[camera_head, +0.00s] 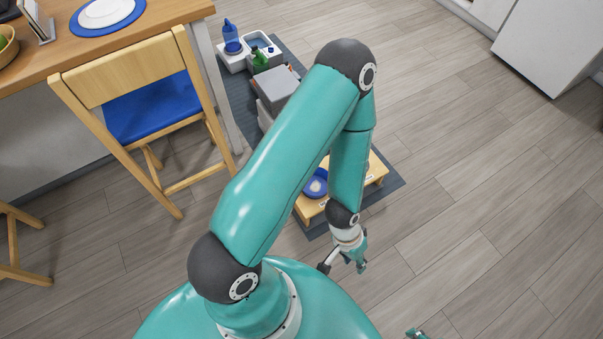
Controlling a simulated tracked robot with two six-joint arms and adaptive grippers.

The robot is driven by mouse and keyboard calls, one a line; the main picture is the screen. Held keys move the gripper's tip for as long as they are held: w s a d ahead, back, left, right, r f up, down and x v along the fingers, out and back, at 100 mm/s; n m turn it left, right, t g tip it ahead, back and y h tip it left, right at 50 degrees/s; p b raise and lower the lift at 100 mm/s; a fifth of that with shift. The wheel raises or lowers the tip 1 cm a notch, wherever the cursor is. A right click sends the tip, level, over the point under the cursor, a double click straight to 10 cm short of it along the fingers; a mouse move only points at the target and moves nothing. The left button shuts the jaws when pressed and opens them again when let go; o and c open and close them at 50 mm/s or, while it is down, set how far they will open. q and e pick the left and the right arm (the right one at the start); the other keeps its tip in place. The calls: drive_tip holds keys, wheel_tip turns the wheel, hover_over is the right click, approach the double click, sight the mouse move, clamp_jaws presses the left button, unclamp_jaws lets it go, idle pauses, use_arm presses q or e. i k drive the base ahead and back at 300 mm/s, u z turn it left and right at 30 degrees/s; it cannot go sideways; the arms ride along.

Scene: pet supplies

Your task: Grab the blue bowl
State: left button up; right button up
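The blue bowl (313,189) sits in a low wooden stand (304,208) on a dark mat. Something pale shows in its middle. My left arm passes over the stand and hides part of it and perhaps the bowl's right edge. My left gripper (343,267) hangs in front of and to the right of the bowl, clear of the stand. Its fingers look spread, with nothing seen between them. Only a small tip of my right gripper (417,333) shows at the bottom edge, so its state is unclear.
A white feeder unit (236,63) with blue parts, a green bottle (260,59) and a grey container (273,85) stand farther back on the dark mat (391,178). A wooden chair (115,76) and table are at left. The right floor is clear.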

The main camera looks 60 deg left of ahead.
sight(315, 187)
drive_tip(key=u, duration=0.4)
drive_tip(key=i, duration=0.9)
drive_tip(key=u, duration=0.75)
drive_tip(key=k, duration=0.85)
drive_tip(key=u, duration=0.2)
drive_tip(key=i, duration=0.9)
drive_tip(key=z, duration=0.1)
